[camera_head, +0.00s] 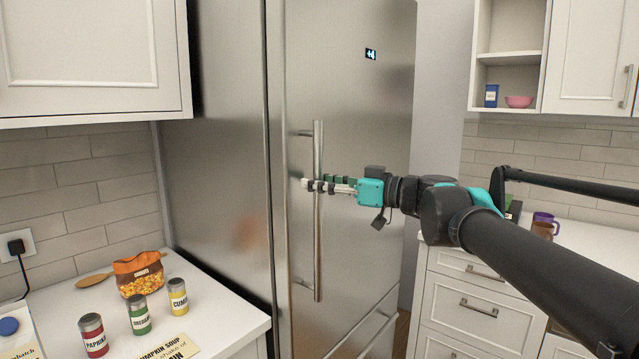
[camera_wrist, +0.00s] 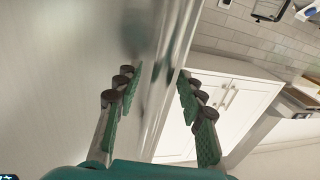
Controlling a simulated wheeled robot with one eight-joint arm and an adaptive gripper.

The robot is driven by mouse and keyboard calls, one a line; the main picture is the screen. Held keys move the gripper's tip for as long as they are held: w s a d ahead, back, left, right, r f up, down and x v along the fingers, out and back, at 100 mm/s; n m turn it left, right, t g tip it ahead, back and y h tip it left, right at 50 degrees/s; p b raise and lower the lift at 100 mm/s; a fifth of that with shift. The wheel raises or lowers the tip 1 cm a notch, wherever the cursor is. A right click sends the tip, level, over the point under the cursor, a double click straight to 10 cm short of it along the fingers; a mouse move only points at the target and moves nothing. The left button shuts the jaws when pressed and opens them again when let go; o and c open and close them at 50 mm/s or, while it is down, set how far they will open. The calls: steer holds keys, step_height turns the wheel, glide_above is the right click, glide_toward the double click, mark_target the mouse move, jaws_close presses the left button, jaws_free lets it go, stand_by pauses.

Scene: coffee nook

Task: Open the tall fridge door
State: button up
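The tall steel fridge (camera_head: 225,150) stands in the middle of the head view. Its door (camera_head: 365,110) looks shut and carries a long vertical bar handle (camera_head: 318,245). My gripper (camera_head: 318,186) is at the middle of this handle, reaching in from the right. In the wrist view, the handle (camera_wrist: 170,100) runs between the two green-padded fingers of my gripper (camera_wrist: 158,85). The fingers are spread, one on each side of the bar, and I see no clear grip on it. The exact gap to each pad is hard to tell.
White drawers (camera_head: 475,310) stand right of the fridge, with mugs on top. An upper cabinet (camera_head: 90,50) hangs at left.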

steer(key=shift+w+a, duration=0.1)
steer(key=shift+a, duration=0.1)
steer(key=shift+c, duration=0.3)
jaws_close()
